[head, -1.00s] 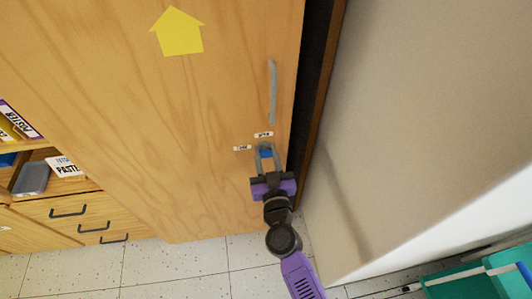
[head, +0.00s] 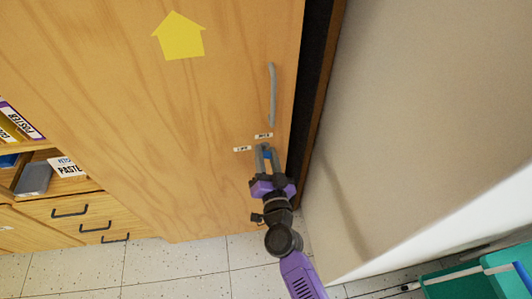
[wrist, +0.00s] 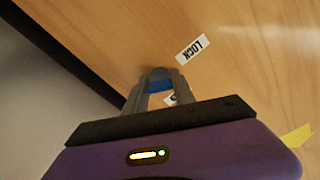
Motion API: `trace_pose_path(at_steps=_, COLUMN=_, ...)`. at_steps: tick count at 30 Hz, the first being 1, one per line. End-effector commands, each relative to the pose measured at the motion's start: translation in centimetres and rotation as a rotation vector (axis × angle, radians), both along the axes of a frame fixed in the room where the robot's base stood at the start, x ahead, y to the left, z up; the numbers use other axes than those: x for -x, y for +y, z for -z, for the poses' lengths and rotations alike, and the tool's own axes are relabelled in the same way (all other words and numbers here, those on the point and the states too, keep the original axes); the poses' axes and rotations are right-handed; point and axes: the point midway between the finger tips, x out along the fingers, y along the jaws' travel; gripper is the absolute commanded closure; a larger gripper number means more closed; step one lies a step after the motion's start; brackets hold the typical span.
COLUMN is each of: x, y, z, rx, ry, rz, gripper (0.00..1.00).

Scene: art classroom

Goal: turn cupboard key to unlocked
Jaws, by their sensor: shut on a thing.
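A small blue key (head: 267,154) sits at the right side of a tall wooden cupboard door (head: 190,110), below its grey handle (head: 272,95). My gripper (head: 267,150) is shut on the key, its body tilted against the door. In the wrist view the key's blue part (wrist: 159,86) shows between the grey fingertips (wrist: 158,78); its shaft and the keyhole are hidden. A white label reading LOCK (wrist: 192,48) is near the fingertips. A second label (wrist: 172,99) is mostly hidden by a finger.
A yellow arrow (head: 180,37) is on the door above. Low shelves and drawers (head: 85,222) stand at the left. A pale wall or panel (head: 415,110) lies close on the right, past the dark gap. A teal item (head: 470,283) is at the lower right.

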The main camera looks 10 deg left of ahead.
Motion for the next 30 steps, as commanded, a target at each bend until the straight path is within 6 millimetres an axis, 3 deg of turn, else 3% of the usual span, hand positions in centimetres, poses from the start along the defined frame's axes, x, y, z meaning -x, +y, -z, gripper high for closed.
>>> trace_pose_path(at_steps=30, x=0.03, y=0.02, z=0.12, rx=-0.878, ry=0.254, rz=0.0, gripper=1.0)
